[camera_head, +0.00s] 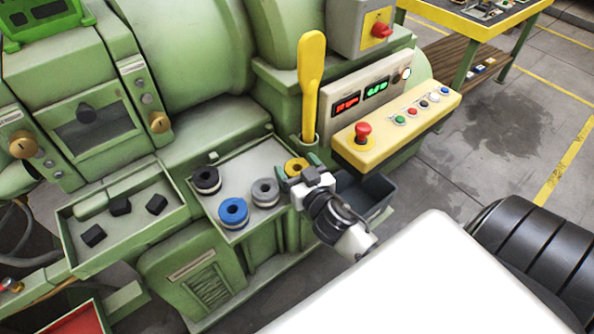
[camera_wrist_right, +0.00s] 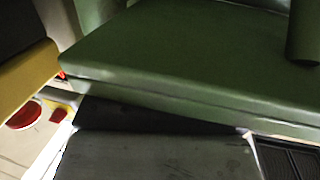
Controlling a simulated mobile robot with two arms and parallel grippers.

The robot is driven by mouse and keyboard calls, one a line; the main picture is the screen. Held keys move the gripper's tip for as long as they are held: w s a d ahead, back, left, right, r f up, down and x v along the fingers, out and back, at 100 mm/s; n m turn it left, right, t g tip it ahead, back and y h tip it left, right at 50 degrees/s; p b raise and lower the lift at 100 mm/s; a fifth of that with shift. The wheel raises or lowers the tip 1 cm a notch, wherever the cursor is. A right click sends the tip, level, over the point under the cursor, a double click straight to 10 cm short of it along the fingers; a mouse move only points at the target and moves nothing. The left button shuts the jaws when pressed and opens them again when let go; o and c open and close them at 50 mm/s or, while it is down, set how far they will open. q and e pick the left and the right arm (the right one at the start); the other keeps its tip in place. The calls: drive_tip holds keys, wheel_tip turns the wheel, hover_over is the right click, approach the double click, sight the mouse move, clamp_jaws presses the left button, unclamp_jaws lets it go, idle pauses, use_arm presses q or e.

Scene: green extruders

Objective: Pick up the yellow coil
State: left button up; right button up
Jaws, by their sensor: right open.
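The yellow coil (camera_head: 294,164) sits on the green machine's tray, at its right end in the head view. It is partly hidden by my right gripper (camera_head: 299,167). That gripper is open, with one fingertip left of the coil and the other to its right in the picture. I cannot tell whether the fingers are around the coil or above it. My left gripper is not in view.
A grey coil (camera_head: 265,192), a blue coil (camera_head: 233,212) and a black coil (camera_head: 207,180) share the tray. A yellow lever (camera_head: 311,75) stands behind the gripper. A dark bin (camera_head: 372,192) and a button panel (camera_head: 398,127) are to the right.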

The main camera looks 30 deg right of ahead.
sight(297, 167)
drive_tip(key=c, duration=0.7)
drive_tip(key=shift+r+p, duration=0.95)
drive_tip(key=shift+r, duration=4.05)
